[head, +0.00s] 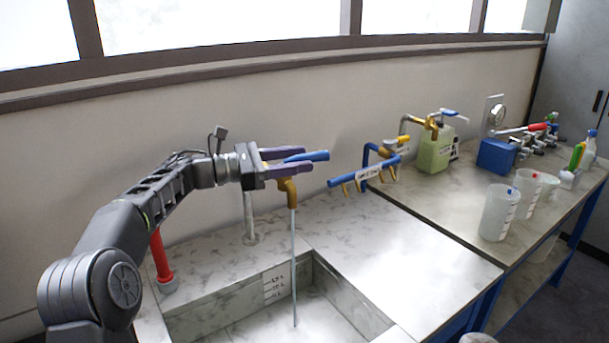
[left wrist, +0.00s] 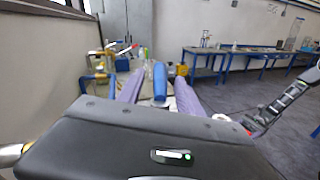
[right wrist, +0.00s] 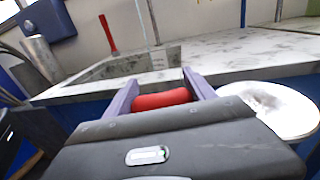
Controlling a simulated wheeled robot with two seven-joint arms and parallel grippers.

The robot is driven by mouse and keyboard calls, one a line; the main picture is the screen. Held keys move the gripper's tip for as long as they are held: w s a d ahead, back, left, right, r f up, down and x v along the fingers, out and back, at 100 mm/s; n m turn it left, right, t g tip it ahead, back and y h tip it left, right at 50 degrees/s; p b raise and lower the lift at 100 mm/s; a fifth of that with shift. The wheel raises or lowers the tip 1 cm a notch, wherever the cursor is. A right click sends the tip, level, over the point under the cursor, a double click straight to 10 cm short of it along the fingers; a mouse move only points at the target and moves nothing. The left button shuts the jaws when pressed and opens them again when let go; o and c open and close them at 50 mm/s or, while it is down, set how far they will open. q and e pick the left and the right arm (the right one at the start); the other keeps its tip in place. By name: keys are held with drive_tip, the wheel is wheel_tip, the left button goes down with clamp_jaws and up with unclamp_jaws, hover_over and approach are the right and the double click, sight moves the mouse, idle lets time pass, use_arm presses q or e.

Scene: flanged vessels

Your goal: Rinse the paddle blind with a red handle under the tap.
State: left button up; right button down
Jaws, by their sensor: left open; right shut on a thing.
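The tap (head: 287,190) has a gold spout, and a thin stream of water (head: 294,265) runs from it into the stone sink (head: 225,290). My left gripper (head: 308,162) is open, its purple fingers on either side of the tap's blue lever (head: 318,155). The lever also shows between the fingers in the left wrist view (left wrist: 160,82). My right gripper (right wrist: 158,84) is shut on the red handle (right wrist: 160,100) of the paddle blind, outside the sink's front edge. The blind's pale round plate (right wrist: 272,108) is to the right of the fingers.
A red post (head: 159,258) stands at the sink's left. A blue rack with yellow hooks (head: 350,178) is right of the tap. The right-hand bench carries a yellow-green jug (head: 432,152), beakers (head: 497,213) and a blue box (head: 496,157). The counter right of the sink is clear.

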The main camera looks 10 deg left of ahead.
use_arm(q)
drive_tip(key=b+v, duration=0.2)
drive_tip(key=v, duration=0.7)
drive_tip(key=shift+s+a, duration=0.2)
drive_tip(key=shift+a, duration=0.2)
drive_tip(key=shift+d+f, duration=0.1)
